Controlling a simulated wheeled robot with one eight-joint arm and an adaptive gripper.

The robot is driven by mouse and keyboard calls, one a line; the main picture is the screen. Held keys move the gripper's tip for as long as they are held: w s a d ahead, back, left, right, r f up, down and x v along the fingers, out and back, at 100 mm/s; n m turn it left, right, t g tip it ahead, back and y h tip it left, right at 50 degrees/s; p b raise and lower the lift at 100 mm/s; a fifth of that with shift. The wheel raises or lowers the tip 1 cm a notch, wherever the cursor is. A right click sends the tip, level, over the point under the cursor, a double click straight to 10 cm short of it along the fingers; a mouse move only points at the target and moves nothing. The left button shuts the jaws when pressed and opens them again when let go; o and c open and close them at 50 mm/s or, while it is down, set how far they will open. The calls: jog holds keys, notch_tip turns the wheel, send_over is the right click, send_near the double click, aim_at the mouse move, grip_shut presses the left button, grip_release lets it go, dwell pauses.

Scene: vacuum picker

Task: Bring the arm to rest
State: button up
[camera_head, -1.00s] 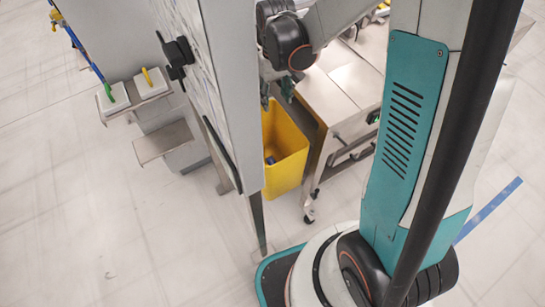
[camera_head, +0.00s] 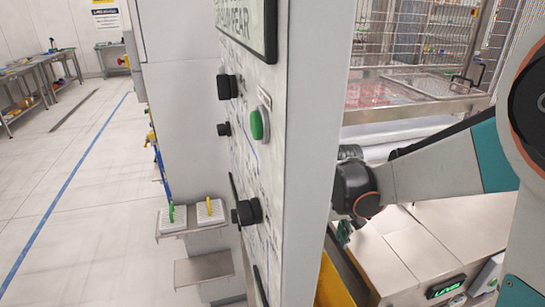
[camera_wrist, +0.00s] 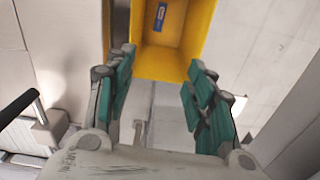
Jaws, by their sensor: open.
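My arm (camera_head: 440,165) reaches in from the right in the head view, behind the grey control panel. My gripper (camera_wrist: 161,75) shows in the wrist view with its two teal fingers spread wide apart and nothing between them. In the head view a teal finger (camera_head: 343,233) shows just under the wrist, and the panel's edge hides much of the hand. The gripper is above and a little short of the yellow bin (camera_wrist: 190,62). A small blue item (camera_wrist: 160,17) lies in the bin.
The tall control panel (camera_head: 305,170) with black knobs and a green button (camera_head: 257,124) stands close left of my wrist. A steel worktop (camera_head: 425,240) with a green-lit display lies below the arm. A wire cage (camera_head: 420,45) stands behind. Floor is open at far left.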

jog(key=s+r+t, duration=0.3)
jog(key=s+r, duration=0.3)
jog(key=s, duration=0.2)
jog(key=s+r+m+t, duration=0.1)
jog(key=s+r+t, duration=0.3)
jog(key=s, duration=0.4)
jog(key=shift+s+r, duration=0.2)
jog(key=shift+r, duration=0.7)
